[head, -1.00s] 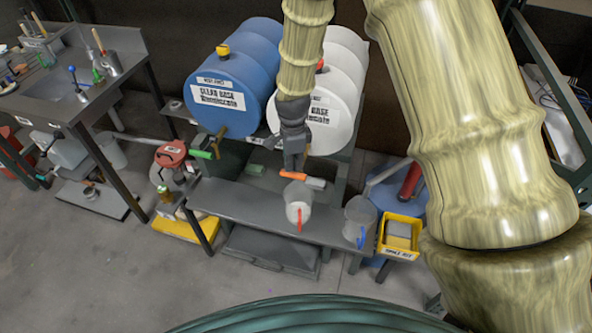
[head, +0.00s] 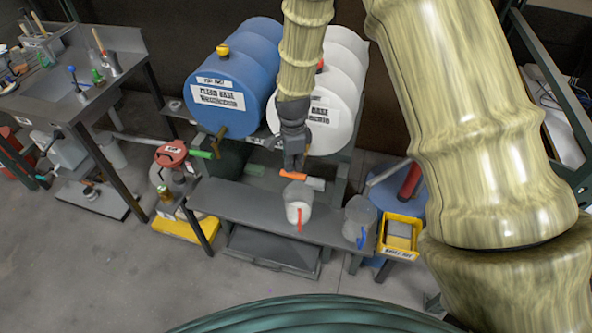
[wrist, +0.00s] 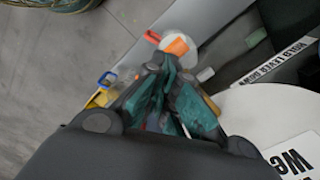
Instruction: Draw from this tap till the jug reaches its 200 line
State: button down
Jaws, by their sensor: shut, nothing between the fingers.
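The jug (head: 298,208) is a pale, clear vessel with a red-orange handle. It stands on the grey bench under the white drum's tap, and its 200 line is too small to read. The tap has an orange lever (head: 293,175) that lies crosswise above the jug. My gripper (head: 293,168) is shut and empty, its tips at the lever, close to or touching it; I cannot tell which. In the wrist view the shut fingers (wrist: 165,70) point at the orange lever (wrist: 177,46), with the jug (wrist: 184,40) just beyond. The liquid level cannot be made out.
A white drum (head: 345,75) and a blue drum (head: 235,75) lie behind the bench (head: 240,205). A second clear jug with a blue handle (head: 361,238) stands at the bench's right end, beside a yellow bin (head: 400,235). The floor at the front left is clear.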

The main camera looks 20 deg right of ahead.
aim_at(293, 173)
jog(key=shift+f+b, duration=0.7)
jog(key=shift+f, duration=1.05)
dwell(0.4)
jog(key=shift+r+p, duration=1.35)
jog(key=shift+r, duration=0.45)
jog(key=shift+r+p, duration=1.75)
jog(key=shift+r, duration=0.75)
jog(key=shift+f, duration=0.1)
